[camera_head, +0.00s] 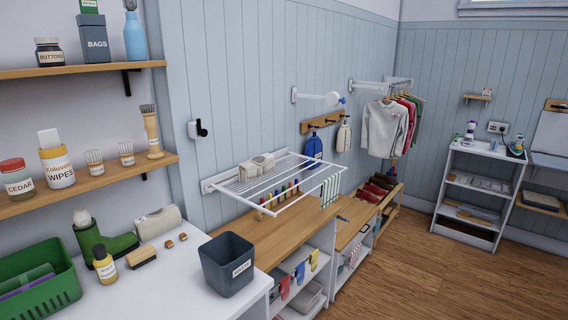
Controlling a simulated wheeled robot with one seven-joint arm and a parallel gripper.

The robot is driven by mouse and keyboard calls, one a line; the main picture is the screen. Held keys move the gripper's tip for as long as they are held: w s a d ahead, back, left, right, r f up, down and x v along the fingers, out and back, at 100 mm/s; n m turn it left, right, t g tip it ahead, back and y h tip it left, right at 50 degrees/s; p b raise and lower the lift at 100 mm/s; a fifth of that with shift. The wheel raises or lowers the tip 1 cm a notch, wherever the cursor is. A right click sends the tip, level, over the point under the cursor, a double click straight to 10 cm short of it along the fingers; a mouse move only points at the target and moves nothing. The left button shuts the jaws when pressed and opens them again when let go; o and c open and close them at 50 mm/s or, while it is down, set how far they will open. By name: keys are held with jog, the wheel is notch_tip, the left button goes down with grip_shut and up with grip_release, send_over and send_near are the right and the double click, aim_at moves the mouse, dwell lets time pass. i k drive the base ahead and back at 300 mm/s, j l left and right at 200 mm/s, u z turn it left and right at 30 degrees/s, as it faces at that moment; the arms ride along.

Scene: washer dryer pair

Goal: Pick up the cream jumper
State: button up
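A cream folded knit-like garment (257,166) lies on the back left part of the white wall-mounted drying rack (300,176); it may be the cream jumper. A pale off-white long-sleeved top (384,128) hangs at the front of a row of clothes on the wall rail farther right. A pale rolled or folded cloth (158,222) lies on the white worktop at the left. I cannot tell for sure which of these is the jumper. My gripper is not in view.
The rack juts out over a wooden counter (262,232), with a striped cloth (330,190) over its right end. A dark grey bin (228,264), a green basket (40,282) and a green boot (108,242) crowd the worktop. The wooden floor (450,280) at right is clear.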

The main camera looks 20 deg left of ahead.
aim_at(257, 167)
jog(key=i+z, duration=0.15)
jog(key=i, duration=0.6)
jog(key=i+z, duration=0.15)
jog(key=i, duration=0.65)
jog(key=i+u, duration=0.45)
jog(key=i+l+u, duration=0.1)
jog(key=i+u, duration=0.25)
jog(key=u, duration=0.15)
jog(key=i+u, duration=0.15)
jog(key=u, duration=0.3)
jog(key=i+u, duration=0.2)
jog(key=u, duration=0.25)
jog(key=i+l+u, duration=0.15)
jog(key=u, duration=0.35)
jog(key=i+l+u, duration=0.1)
jog(key=u, duration=0.35)
jog(key=i+l+u, duration=0.1)
jog(key=l+u, duration=0.15)
jog(key=u, duration=0.2)
jog(key=i+l+u, duration=0.3)
jog(key=l+u, duration=0.25)
